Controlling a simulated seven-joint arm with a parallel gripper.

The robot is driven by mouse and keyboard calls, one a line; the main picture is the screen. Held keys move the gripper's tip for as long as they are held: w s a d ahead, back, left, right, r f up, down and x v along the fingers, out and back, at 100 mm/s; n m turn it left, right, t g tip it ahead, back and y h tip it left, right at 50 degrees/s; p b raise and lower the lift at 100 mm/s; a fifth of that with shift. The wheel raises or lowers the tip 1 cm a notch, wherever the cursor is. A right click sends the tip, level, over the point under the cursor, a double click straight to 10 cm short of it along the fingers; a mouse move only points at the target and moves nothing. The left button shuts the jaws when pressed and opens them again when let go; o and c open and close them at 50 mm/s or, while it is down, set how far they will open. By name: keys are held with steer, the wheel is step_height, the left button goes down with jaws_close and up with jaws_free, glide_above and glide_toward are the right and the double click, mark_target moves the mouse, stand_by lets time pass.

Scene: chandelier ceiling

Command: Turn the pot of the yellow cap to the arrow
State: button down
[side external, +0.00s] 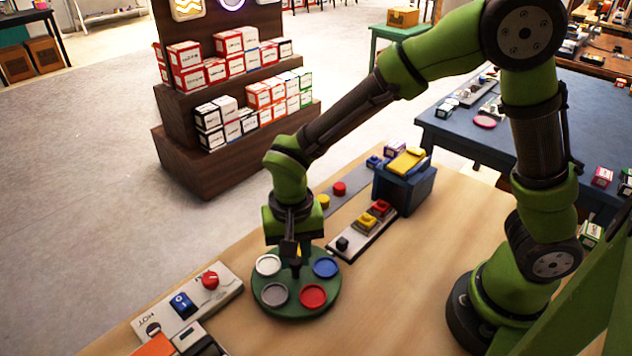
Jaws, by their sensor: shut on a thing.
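A round green turntable (262,302) lies on the wooden table and carries a ring of round coloured caps. The white cap (268,265) is at upper left, the blue cap (326,267) at right, the red cap (312,295) at lower right and the grey cap (274,294) at lower left. A bit of yellow (301,251) shows at the far side behind my fingers, mostly hidden; it looks like the yellow cap. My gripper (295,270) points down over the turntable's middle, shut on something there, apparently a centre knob. I cannot make out an arrow.
A white panel (228,290) with a red knob and a blue switch lies left of the turntable. A strip with red, yellow and black buttons (365,222) and a blue box (405,188) with a yellow top stand behind right. Bare table lies to the right.

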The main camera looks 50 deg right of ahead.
steer(key=m, duration=0.3)
steer(key=shift+m, duration=2.4)
steer(key=shift+r, duration=0.1)
steer(key=c, duration=0.9)
jaws_free()
step_height(320, 180, up, 17)
steer(key=shift+f, duration=0.1)
